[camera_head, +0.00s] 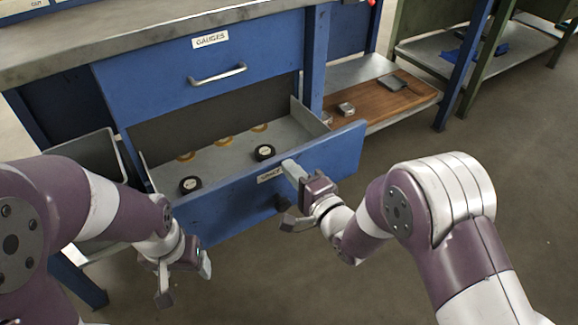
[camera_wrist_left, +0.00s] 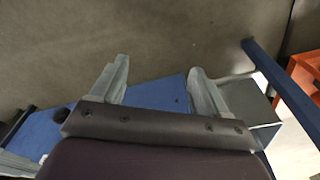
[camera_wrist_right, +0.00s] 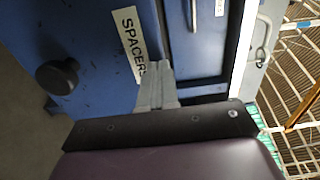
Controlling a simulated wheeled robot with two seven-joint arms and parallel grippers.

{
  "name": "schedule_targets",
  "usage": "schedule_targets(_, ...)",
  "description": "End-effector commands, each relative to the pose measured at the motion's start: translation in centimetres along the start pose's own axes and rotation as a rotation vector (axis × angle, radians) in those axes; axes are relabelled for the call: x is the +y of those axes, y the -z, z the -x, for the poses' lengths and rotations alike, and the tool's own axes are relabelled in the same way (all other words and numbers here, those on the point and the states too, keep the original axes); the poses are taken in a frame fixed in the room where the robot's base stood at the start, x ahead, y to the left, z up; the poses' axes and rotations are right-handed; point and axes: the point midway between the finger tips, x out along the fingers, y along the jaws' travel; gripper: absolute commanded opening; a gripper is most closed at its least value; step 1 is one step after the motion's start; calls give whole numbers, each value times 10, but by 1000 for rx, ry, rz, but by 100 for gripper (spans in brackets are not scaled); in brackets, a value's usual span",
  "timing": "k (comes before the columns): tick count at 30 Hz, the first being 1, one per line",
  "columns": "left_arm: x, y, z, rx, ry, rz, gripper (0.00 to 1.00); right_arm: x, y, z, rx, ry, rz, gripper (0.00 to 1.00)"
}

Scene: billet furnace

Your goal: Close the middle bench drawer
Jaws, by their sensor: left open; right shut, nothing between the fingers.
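The blue drawer (camera_head: 325,160) below the "GAUGES" drawer is pulled out, with its grey inside exposed. Its front bears a white label, "SPACERS" in the right wrist view (camera_wrist_right: 130,42), where a black knob (camera_wrist_right: 57,76) also shows. Black round pieces (camera_head: 190,184) and brass-coloured rings (camera_head: 224,141) lie inside. My right gripper (camera_head: 290,168) is shut and empty, its fingertips at the drawer front beside the label; whether they touch I cannot tell. My left gripper (camera_head: 184,277) is open and empty, low in front of the drawer's left part.
The "GAUGES" drawer (camera_head: 207,67) above is shut. A grey bin (camera_head: 98,156) stands left of the open drawer. A shelf with a brown board (camera_head: 378,99) is to the right. The floor (camera_head: 515,170) at the right is clear. An orange object (camera_wrist_left: 306,72) shows in the left wrist view.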

Motion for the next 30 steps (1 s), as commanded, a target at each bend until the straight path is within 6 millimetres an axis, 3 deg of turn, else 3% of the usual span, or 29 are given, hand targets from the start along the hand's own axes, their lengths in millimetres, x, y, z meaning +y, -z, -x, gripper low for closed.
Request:
schedule_targets(19, 0, 0, -1, 0, 0, 0, 75, 0, 0, -2, -1, 0, 0, 0)
schedule_targets(25, 0, 0, -4, 0, 0, 0, 75, 1, -1, -30, -2, 2, 0, 0)
schedule_targets(30, 0, -1, -8, 0, 0, 0, 75, 1, -1, -72, -2, 3, 0, 0)
